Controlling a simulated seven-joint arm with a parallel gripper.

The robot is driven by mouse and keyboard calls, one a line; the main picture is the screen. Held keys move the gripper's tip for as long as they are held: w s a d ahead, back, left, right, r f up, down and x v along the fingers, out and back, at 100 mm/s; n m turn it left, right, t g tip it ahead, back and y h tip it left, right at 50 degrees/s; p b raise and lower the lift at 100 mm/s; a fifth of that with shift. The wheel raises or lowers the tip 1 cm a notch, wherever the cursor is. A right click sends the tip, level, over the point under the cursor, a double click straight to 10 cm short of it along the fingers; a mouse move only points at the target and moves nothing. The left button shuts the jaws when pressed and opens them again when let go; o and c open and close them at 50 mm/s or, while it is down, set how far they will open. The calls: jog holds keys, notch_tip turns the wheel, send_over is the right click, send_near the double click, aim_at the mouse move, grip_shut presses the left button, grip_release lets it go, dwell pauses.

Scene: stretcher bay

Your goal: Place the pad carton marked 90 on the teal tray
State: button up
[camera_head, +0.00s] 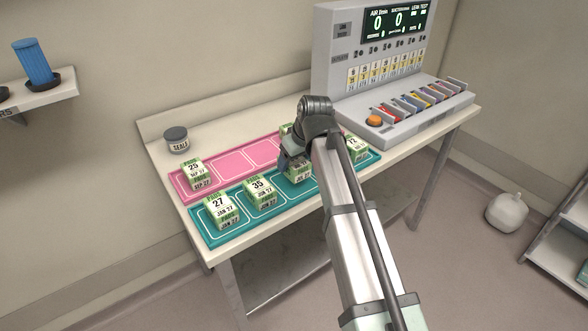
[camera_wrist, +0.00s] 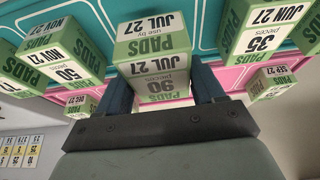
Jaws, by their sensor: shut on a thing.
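The pad carton marked 90 (camera_wrist: 158,62), green and white with JUL 27 on it, is between the fingers of my gripper (camera_wrist: 161,88) in the wrist view. My gripper (camera_head: 288,160) is shut on it over the teal tray (camera_head: 236,231). In the head view the held carton (camera_head: 299,173) is partly hidden by my gripper. It stands in line with the tray's other cartons, between the carton marked 35 (camera_head: 260,188) and the one marked 50 (camera_wrist: 65,60). I cannot tell whether its base touches the tray.
A carton marked 27 (camera_head: 221,210) stands at the teal tray's left end, another (camera_head: 354,146) near its right end. The pink tray (camera_head: 228,160) behind holds the carton marked 29 (camera_head: 195,173) and one partly hidden. A jar (camera_head: 176,140) and a grey console (camera_head: 390,120) stand nearby.

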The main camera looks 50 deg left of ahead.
jog(key=shift+f, duration=1.7)
jog(key=shift+f, duration=0.1)
jog(key=o, duration=1.3)
jog(key=shift+c, duration=0.2)
jog(key=v, duration=1.2)
